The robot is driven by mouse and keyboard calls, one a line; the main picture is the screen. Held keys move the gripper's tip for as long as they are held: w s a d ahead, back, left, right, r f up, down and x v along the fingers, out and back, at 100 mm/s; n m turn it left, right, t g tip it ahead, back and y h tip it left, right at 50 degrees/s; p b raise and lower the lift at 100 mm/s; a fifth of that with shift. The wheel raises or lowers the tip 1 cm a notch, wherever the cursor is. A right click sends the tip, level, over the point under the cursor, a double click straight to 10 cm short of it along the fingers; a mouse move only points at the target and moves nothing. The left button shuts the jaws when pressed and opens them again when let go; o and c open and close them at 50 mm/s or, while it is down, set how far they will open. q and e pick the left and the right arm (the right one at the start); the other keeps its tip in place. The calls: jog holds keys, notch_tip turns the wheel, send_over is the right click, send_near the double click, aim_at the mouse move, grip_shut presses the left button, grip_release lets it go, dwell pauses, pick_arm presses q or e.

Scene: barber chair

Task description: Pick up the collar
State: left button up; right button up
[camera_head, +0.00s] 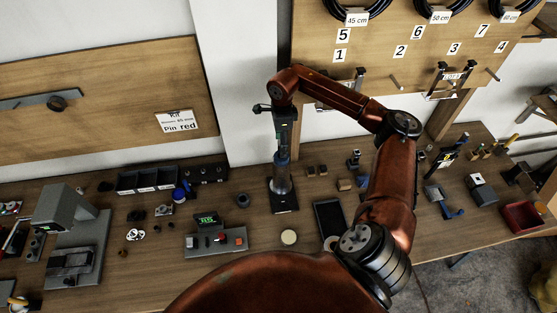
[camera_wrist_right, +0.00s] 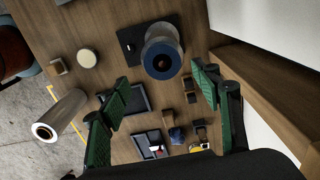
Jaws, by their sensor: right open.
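I cannot tell for sure which part is the collar. A silver cylinder (camera_head: 283,186) stands upright on a dark base plate (camera_head: 284,208). In the right wrist view this cylinder (camera_wrist_right: 165,38) has a dark blue ring (camera_wrist_right: 162,61) around a hole in its near end. My right gripper (camera_head: 282,150) points down just above it in the head view. In the right wrist view its green-padded fingers (camera_wrist_right: 162,100) are spread wide, with nothing between them. The head view does not show whether they touch the cylinder. My left gripper is out of view.
A dark tray (camera_head: 329,219) lies right of the cylinder. A second silver cylinder (camera_wrist_right: 60,115) and a cream disc (camera_head: 289,237) are nearer me. A dark ring (camera_head: 243,200) and a device with a green display (camera_head: 206,219) are to the left. The wall is close behind.

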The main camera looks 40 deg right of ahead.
aim_at(280, 162)
jog(key=shift+d+f, duration=0.2)
notch_tip(280, 162, down, 6)
jog(key=p, duration=0.3)
jog(key=shift+w+f, duration=0.1)
jog(key=shift+f, duration=0.4)
jog(key=c, duration=1.2)
jog(key=shift+c, duration=0.2)
